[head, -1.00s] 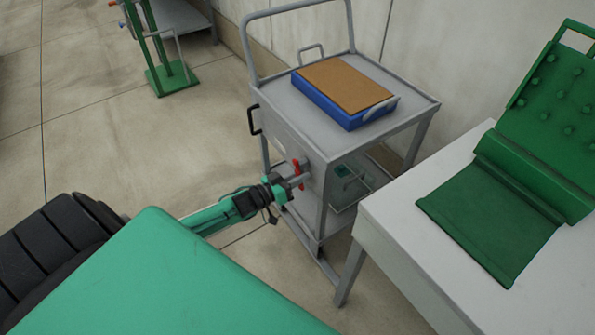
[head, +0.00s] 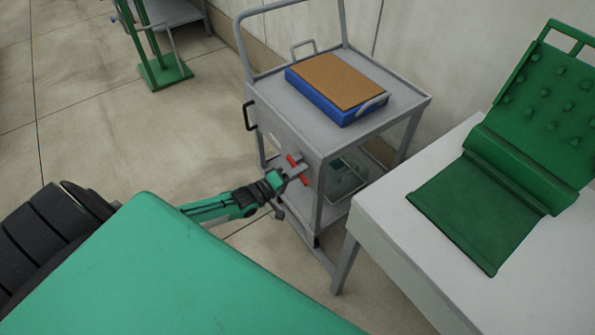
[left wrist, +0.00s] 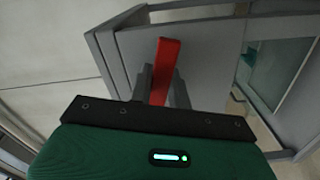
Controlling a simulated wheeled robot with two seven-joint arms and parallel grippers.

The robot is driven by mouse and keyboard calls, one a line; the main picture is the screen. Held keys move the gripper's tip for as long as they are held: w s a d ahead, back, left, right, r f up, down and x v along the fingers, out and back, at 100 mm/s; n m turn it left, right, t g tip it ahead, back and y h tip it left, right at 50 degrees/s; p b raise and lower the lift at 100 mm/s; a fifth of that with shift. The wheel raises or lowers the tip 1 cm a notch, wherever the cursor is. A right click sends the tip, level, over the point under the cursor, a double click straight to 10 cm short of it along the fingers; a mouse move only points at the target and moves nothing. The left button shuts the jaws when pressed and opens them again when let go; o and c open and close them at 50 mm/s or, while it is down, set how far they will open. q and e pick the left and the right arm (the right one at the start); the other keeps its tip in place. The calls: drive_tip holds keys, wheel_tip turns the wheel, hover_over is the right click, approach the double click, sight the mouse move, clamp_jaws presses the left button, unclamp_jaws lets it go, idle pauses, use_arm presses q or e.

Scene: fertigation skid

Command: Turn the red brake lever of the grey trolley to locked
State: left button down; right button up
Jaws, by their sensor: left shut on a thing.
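The grey trolley (head: 283,121) stands in the middle of the head view, and its side panel fills the upper part of the left wrist view (left wrist: 210,62). The red brake lever (head: 291,160) is on the trolley's side panel and lies at a slant in the head view. In the left wrist view the red lever (left wrist: 163,70) sticks up between the fingers. My left gripper (head: 297,172) is shut on the lever, with a finger on either side of it. The part of the lever behind the fingers is hidden. My right gripper is not in view.
A blue box with a brown top (head: 335,83) sits on the trolley's top shelf. A white table (head: 388,230) with a green folding stand (head: 480,215) is close on the right. A green post stand (head: 165,72) is at the back left. Floor left of the trolley is clear.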

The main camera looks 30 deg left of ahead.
use_arm(q)
drive_tip(key=shift+r+n, duration=0.35)
drive_tip(key=shift+n, duration=0.75)
drive_tip(key=shift+r+n, duration=0.2)
drive_tip(key=shift+n, duration=0.5)
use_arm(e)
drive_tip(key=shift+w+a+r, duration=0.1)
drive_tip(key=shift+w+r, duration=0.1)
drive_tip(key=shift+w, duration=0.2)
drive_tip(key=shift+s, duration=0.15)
use_arm(q)
drive_tip(key=c, duration=1.3)
unclamp_jaws()
drive_tip(key=v, duration=1.4)
drive_tip(key=shift+b, duration=0.4)
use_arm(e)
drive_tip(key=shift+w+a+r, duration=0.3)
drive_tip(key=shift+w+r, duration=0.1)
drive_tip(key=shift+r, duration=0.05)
